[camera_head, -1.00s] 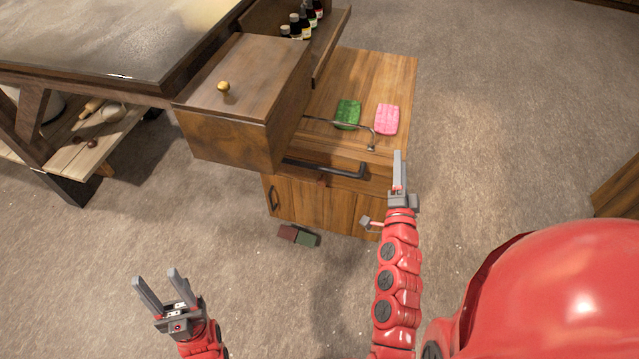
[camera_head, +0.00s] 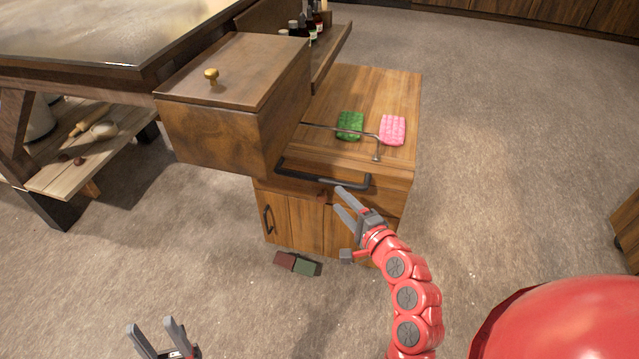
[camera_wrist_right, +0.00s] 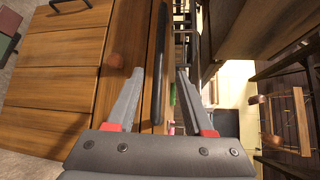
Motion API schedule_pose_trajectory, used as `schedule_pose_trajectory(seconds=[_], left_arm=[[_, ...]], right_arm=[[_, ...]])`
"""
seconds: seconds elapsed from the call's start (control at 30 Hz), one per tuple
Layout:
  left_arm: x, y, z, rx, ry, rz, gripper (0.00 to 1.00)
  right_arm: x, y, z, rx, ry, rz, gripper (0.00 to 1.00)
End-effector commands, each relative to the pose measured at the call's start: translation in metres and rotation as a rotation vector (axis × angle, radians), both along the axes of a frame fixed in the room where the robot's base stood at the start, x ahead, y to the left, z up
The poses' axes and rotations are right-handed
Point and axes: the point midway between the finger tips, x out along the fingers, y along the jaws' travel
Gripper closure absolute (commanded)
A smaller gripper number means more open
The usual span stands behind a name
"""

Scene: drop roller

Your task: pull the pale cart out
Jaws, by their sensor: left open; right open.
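The pale cart (camera_head: 395,163) is a light wooden cabinet with doors and a flat top, partly under the dark box at the end of the table. Its dark bar handle (camera_head: 325,179) runs along the upper front. My right gripper (camera_head: 340,201) is open just in front of and below this handle. In the right wrist view the handle (camera_wrist_right: 159,65) appears between the spread fingers (camera_wrist_right: 158,75), beyond their tips or level with them; I cannot tell contact. My left gripper (camera_head: 155,330) is open and empty, low at the left, away from the cart.
A green block (camera_head: 350,126) and a pink block (camera_head: 392,130) lie on the cart top beside a thin metal rail. The dark wooden box (camera_head: 225,110) overhangs the cart's left part. Dark red and green blocks (camera_head: 297,264) are on the floor before the cart.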

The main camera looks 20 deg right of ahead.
Motion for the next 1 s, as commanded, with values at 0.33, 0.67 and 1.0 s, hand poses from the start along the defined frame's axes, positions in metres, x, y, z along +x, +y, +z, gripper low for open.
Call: schedule_pose_trajectory(seconds=[0.33,0.67,1.0], left_arm=[[0.000,0.000,-0.014,0.000,0.000,0.000,0.50],[-0.001,0.000,-0.018,0.005,-0.004,0.001,0.50],[-0.001,0.000,-0.018,0.006,-0.004,0.001,0.50]], right_arm=[[0.077,0.017,-0.013,-0.001,0.002,0.002,0.48],[0.106,0.021,-0.016,-0.002,0.002,-0.002,0.48],[0.107,0.021,-0.016,-0.001,0.002,-0.002,0.62]])
